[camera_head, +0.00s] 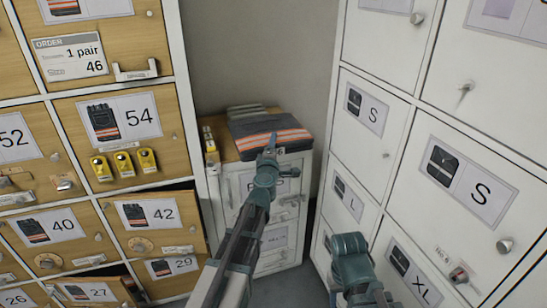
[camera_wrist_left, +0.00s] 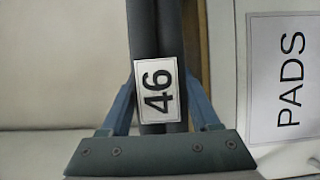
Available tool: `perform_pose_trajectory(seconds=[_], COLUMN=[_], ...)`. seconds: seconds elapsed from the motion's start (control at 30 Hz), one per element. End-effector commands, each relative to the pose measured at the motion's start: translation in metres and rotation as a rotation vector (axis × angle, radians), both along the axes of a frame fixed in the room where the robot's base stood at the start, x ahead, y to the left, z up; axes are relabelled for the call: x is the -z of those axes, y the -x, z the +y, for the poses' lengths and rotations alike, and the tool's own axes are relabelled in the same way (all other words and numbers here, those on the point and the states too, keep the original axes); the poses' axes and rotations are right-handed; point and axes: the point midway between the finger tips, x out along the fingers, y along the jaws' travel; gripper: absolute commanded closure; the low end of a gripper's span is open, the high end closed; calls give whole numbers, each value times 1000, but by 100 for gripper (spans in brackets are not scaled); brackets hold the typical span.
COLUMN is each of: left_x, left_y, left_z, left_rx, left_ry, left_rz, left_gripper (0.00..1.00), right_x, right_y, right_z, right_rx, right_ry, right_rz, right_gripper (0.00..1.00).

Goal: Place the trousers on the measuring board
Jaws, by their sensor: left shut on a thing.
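The folded trousers (camera_head: 268,124), dark grey with orange and pale stripes, are at the top of the low cabinet in the head view. My left gripper (camera_head: 271,142) is at their near edge. In the left wrist view the dark folded edge (camera_wrist_left: 155,30) with a white "46" label (camera_wrist_left: 157,90) sits between the fingers of my left gripper (camera_wrist_left: 158,100), shut on it. Whether the trousers touch the surface under them is hard to tell. I cannot pick out a measuring board for certain. Only part of my right arm shows at the bottom; its fingers are out of view.
The low cabinet (camera_head: 230,190) has a wooden top (camera_head: 225,150) with grey folded items (camera_head: 246,109) behind the trousers and a small yellow item (camera_head: 208,138) at left. Wooden lockers (camera_head: 110,165) stand left, white lockers (camera_head: 375,150) right. A "PADS" label (camera_wrist_left: 290,80) shows beside the gripper.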

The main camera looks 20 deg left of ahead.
Motion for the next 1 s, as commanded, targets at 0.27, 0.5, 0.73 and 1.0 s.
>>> perform_pose_trajectory(seconds=[0.27, 0.5, 0.73, 1.0], left_x=[34, 33, 37, 35], left_y=[0, 0, 0, 0], left_z=[0, 0, 0, 0], left_rx=[0, 0, 0, 0], left_ry=[-1, -1, 0, 0], left_rz=[0, 0, 0, 0], left_gripper=[100, 100, 36, 8], right_x=[34, 33, 37, 35], right_y=[0, 0, 0, 0], right_z=[-1, -1, -1, -1], right_rx=[-1, -1, -2, -1], right_ry=[4, 5, 6, 6], right_rz=[-1, -2, -2, -2], right_gripper=[50, 50, 50, 50])
